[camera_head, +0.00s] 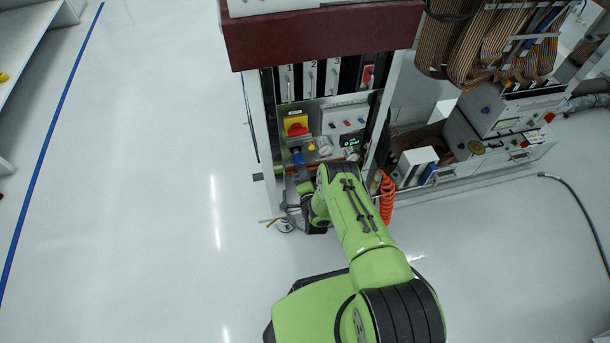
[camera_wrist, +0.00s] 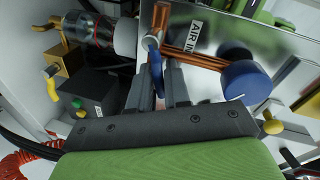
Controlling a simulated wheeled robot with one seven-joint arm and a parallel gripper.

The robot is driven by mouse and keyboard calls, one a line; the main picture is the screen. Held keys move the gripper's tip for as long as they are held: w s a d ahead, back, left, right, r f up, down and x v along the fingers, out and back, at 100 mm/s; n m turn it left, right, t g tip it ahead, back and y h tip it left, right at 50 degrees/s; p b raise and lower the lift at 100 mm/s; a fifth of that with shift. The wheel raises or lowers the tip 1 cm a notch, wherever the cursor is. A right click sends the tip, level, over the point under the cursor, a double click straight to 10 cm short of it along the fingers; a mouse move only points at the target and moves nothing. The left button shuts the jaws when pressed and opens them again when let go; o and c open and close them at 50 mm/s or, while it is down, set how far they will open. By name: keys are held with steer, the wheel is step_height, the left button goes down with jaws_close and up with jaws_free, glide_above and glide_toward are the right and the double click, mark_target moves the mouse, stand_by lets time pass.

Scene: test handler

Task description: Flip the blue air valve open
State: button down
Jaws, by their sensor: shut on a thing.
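The blue air valve handle (camera_wrist: 154,60) is a thin blue lever on a copper pipe, beside a plate labelled AIR IN. It shows in the middle of the wrist view. My gripper (camera_wrist: 158,82) is shut on this lever, with one grey finger on each side of it. The lever's lower part is partly hidden between the fingers. In the head view my green arm reaches to the lower front of the test handler, and the fingers and the lever cannot be made out there.
A round blue knob (camera_wrist: 245,82) sits just right of the fingers. A copper pipe (camera_wrist: 196,60) runs beside the lever. A red emergency switch on a yellow plate (camera_head: 296,125) is on the panel above. An orange coiled hose (camera_head: 387,200) hangs right of my arm. The floor at left is clear.

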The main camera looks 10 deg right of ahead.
steer(key=n, duration=0.1)
steer(key=r+n, duration=0.1)
steer(key=n, duration=0.1)
steer(key=shift+a+h, duration=0.35)
steer(key=shift+h, duration=0.05)
steer(key=shift+a+r+n+t+h+p, duration=0.15)
steer(key=shift+a+r+n+p, duration=0.05)
steer(key=shift+n, duration=0.4)
steer(key=shift+a+r+n+t+h+p, duration=0.15)
steer(key=shift+n+p, duration=0.05)
steer(key=shift+n, duration=0.4)
steer(key=n, duration=0.1)
steer(key=a+n, duration=0.1)
steer(key=n, duration=0.2)
steer(key=shift+a+r+t+h, duration=0.2)
steer(key=shift+r+t+h, duration=0.1)
steer(key=shift+h, duration=0.1)
steer(key=shift+a+n+t, duration=0.15)
steer(key=shift+a+n, duration=0.1)
steer(key=shift+n, duration=0.4)
steer(key=shift+a+n+t, duration=0.15)
steer(key=shift+a+n, duration=0.05)
steer(key=shift+n, duration=0.45)
steer(key=c, duration=1.2)
jaws_free()
steer(key=shift+c, duration=0.2)
